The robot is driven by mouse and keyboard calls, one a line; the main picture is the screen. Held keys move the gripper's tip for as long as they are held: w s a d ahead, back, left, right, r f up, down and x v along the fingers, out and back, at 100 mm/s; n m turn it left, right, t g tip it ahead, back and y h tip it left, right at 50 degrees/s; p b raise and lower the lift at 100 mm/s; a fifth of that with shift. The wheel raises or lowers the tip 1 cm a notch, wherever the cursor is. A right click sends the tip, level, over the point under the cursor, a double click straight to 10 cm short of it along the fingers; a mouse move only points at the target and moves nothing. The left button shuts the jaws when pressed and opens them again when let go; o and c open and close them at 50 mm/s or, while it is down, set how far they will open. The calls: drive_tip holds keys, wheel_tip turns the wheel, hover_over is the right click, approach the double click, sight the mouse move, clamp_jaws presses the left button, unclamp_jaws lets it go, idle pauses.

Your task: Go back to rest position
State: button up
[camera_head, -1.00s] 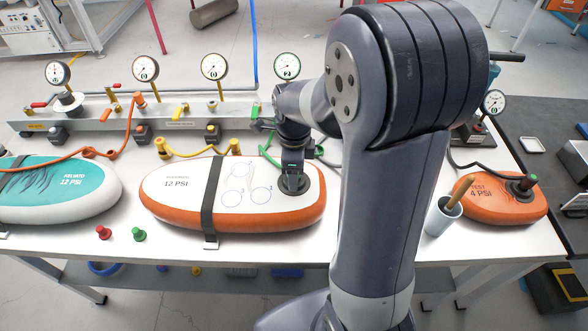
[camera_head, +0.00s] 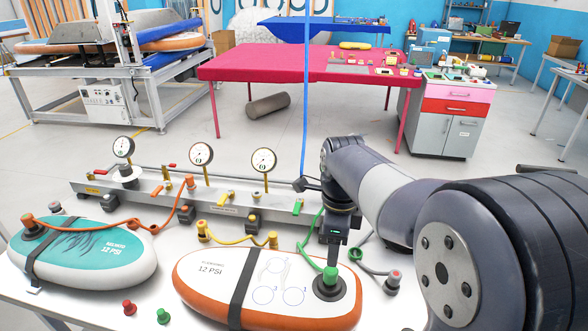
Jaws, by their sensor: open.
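My gripper (camera_head: 332,260) points down just above the green hose connector (camera_head: 330,275). Its fingers are small and partly hidden in this view; it is open, and I cannot tell whether it touches the connector. The connector stands upright on the round black valve (camera_head: 330,290) of the white and orange board (camera_head: 215,278) marked 12 PSI. A green hose (camera_head: 309,232) runs up from there toward the rail behind. My arm (camera_head: 385,195) reaches in from the right and hides part of the bench.
A teal board (camera_head: 85,262) with a black strap lies at the left. The gauge rail (camera_head: 150,197) crosses behind the boards. Red (camera_head: 128,307) and green (camera_head: 163,316) plugs stand in front. A pink table (camera_head: 270,68) and open floor lie beyond.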

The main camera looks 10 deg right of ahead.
sight(331, 270)
wheel_tip(331, 270, down, 10)
drive_tip(key=shift+f, duration=0.5)
drive_tip(key=shift+n, duration=2.4)
drive_tip(key=shift+r, duration=0.1)
